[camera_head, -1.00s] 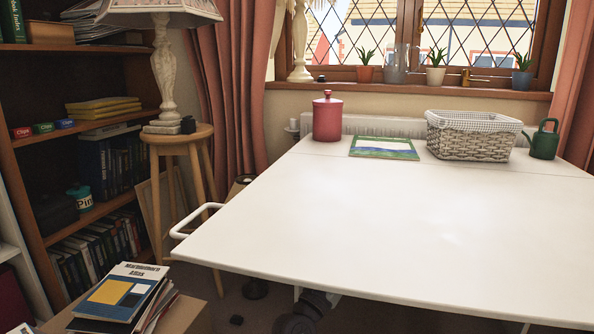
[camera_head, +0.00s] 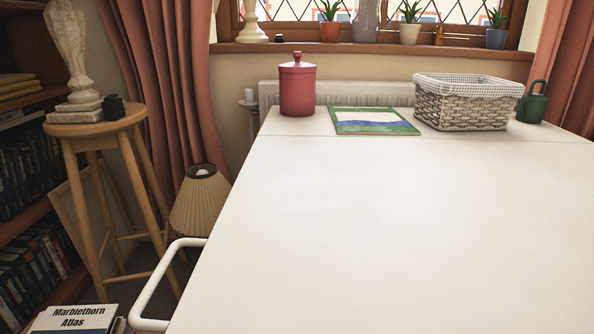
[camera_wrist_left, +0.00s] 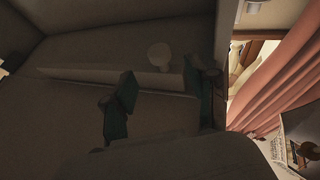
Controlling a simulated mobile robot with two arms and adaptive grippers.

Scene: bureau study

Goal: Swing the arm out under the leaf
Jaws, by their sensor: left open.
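The white table leaf (camera_head: 400,220) lies level and fills the right and lower part of the head view. A seam divides it from the narrow fixed strip at the back. In the left wrist view, a pale bar (camera_wrist_left: 90,72) with a round light knob (camera_wrist_left: 160,56) shows in the shade, apparently the arm beneath the leaf. My left gripper (camera_wrist_left: 162,96) is open, its dark green fingers spread on either side below the knob. I see no contact with the knob. The leaf hides this gripper in the head view. My right gripper is out of view.
A wooden stool (camera_head: 105,125), a small lamp (camera_head: 200,205) and books (camera_head: 72,318) stand left. A red canister (camera_head: 297,88), flat picture book (camera_head: 375,121), basket (camera_head: 465,105) and green watering can (camera_head: 532,103) stand at the back.

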